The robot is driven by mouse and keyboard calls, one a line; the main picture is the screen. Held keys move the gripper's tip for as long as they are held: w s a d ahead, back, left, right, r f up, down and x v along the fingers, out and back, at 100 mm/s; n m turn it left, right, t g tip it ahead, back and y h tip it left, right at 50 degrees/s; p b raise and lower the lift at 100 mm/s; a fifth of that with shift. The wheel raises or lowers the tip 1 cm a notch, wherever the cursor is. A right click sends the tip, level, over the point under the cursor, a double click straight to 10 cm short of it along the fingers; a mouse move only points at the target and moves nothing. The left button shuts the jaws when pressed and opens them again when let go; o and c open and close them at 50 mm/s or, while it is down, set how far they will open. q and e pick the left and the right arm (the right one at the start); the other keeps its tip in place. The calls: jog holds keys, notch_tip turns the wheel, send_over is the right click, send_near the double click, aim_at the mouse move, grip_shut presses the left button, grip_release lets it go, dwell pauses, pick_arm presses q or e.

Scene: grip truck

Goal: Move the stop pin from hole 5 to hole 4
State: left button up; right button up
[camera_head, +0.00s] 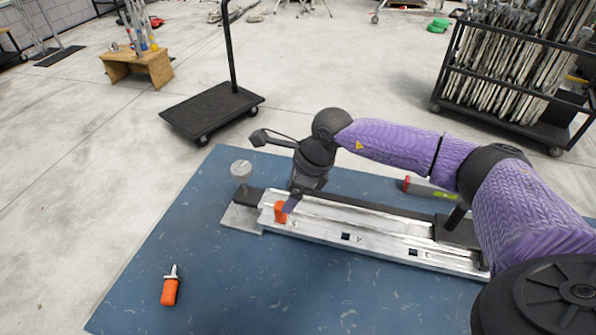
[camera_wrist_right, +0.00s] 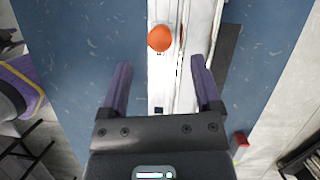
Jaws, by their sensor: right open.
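The stop pin with the orange head (camera_head: 281,212) stands in the pale metal rail (camera_head: 318,232) near its left end. In the right wrist view the orange head (camera_wrist_right: 160,38) lies on the line between my fingers, just beyond their tips. My right gripper (camera_head: 291,203) points down over the rail beside the pin, with one purple finger close to the orange head in the head view. Its fingers (camera_wrist_right: 160,64) are spread and empty. Dark square holes (camera_head: 346,237) show along the rail to the right; their numbers are too small to read. My left gripper is out of view.
A second orange-handled object (camera_head: 169,290) lies on the blue table (camera_head: 235,290) at the front left. A clear round container (camera_head: 240,170) stands behind the rail's left end. A red and green object (camera_head: 428,188) lies behind the rail. The table's front middle is clear.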

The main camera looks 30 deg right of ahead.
aim_at(282, 205)
jog(key=b+x, duration=0.1)
jog(key=x, duration=0.5)
jog(key=shift+a+f, duration=0.1)
jog(key=shift+f, duration=0.15)
jog(key=shift+c, duration=0.6)
grip_shut()
jog(key=c, duration=0.7)
grip_release()
jog(key=shift+c, duration=1.2)
jog(key=shift+r, duration=0.2)
